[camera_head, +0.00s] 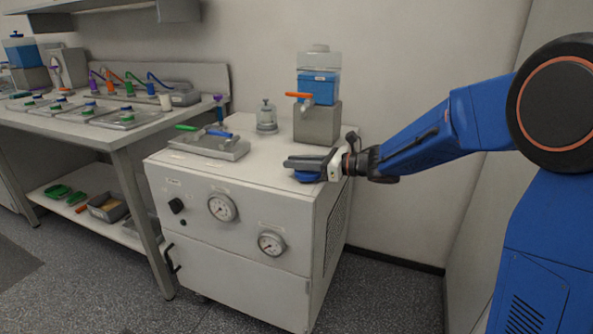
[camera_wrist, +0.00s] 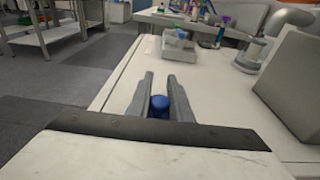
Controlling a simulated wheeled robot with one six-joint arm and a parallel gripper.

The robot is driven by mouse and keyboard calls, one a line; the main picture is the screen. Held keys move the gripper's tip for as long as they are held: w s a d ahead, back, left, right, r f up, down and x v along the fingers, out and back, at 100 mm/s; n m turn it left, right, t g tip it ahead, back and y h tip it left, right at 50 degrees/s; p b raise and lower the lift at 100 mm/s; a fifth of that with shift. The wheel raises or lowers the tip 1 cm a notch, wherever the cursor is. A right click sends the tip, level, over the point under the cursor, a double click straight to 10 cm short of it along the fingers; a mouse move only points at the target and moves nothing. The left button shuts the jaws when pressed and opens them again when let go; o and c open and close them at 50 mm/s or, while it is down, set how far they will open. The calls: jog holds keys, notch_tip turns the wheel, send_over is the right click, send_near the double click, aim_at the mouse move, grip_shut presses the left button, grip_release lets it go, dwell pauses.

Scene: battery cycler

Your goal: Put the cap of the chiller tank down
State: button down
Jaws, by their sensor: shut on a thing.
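My gripper (camera_head: 292,164) reaches in from the right, low over the front right part of the white cabinet's top (camera_head: 262,165). It is shut on a blue cap (camera_head: 307,177), which shows just below the fingers. In the wrist view the blue cap (camera_wrist: 158,107) sits between the two grey fingers of my gripper (camera_wrist: 160,78). I cannot tell whether the cap touches the cabinet top. A clear tank with blue liquid (camera_head: 318,86) stands on a grey block (camera_head: 317,125) behind the gripper, with an orange-handled tap at its front.
A tray with green and blue handled valves (camera_head: 208,146) lies on the cabinet's left side. The cabinet top between the tray and my gripper is clear. A bench (camera_head: 95,125) with several trays stands left.

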jog(key=shift+f, duration=1.25)
jog(key=c, duration=1.6)
grip_release()
jog(key=shift+f, duration=0.1)
jog(key=shift+d+r, duration=0.2)
jog(key=shift+d, duration=0.25)
jog(key=v, duration=1.1)
jog(key=shift+s, duration=0.1)
